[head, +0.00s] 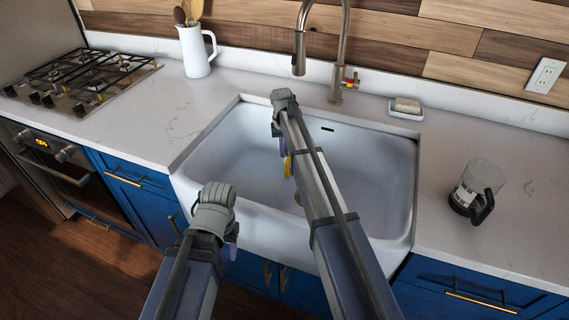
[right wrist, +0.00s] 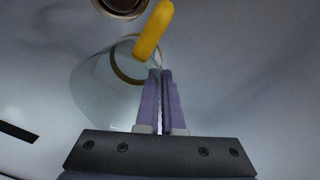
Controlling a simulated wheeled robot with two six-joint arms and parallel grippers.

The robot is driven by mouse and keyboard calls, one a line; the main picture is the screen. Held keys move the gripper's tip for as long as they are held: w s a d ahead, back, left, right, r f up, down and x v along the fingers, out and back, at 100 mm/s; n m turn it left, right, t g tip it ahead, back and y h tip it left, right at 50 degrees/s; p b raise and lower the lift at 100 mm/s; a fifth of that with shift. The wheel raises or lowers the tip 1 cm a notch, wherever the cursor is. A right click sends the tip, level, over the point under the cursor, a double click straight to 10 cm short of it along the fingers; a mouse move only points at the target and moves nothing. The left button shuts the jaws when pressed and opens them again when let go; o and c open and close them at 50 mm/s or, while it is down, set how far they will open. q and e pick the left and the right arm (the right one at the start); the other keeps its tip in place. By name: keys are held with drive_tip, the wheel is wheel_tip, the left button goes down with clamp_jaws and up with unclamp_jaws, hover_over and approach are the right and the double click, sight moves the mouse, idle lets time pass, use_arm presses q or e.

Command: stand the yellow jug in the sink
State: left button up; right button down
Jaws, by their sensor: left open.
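The yellow jug has a clear body and a yellow handle. In the head view only a bit of yellow (head: 288,166) shows beside my right arm, within the white sink (head: 362,150). In the right wrist view its clear body (right wrist: 92,88) lies left of the fingers and the yellow handle is just beyond their tips. My right gripper (right wrist: 161,72) is nearly closed, with the jug's thin edge seemingly between its fingers. Whether the jug's base touches the sink floor, I cannot tell. My left gripper (head: 233,246) is open and empty in front of the sink's left front.
A metal faucet (head: 340,60) stands behind the sink. A white pitcher with utensils (head: 196,52) and a stove (head: 80,75) are at left. A soap dish (head: 406,113) and a black-handled glass press (head: 477,190) are on the right counter. The sink's drain (right wrist: 122,6) shows beyond the jug.

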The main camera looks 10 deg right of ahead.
drive_tip(key=shift+f, duration=0.3)
wheel_tip(320, 180, down, 3)
drive_tip(key=b, duration=0.3)
drive_tip(key=shift+f, duration=0.2)
drive_tip(key=shift+w+d+f+b, duration=0.1)
drive_tip(key=shift+f+b, duration=0.2)
drive_tip(key=shift+b, duration=0.25)
drive_tip(key=shift+w+r, duration=0.1)
drive_tip(key=shift+f, duration=0.2)
drive_tip(key=c, duration=1)
unclamp_jaws()
drive_tip(key=shift+c, duration=0.2)
drive_tip(key=shift+r, duration=0.1)
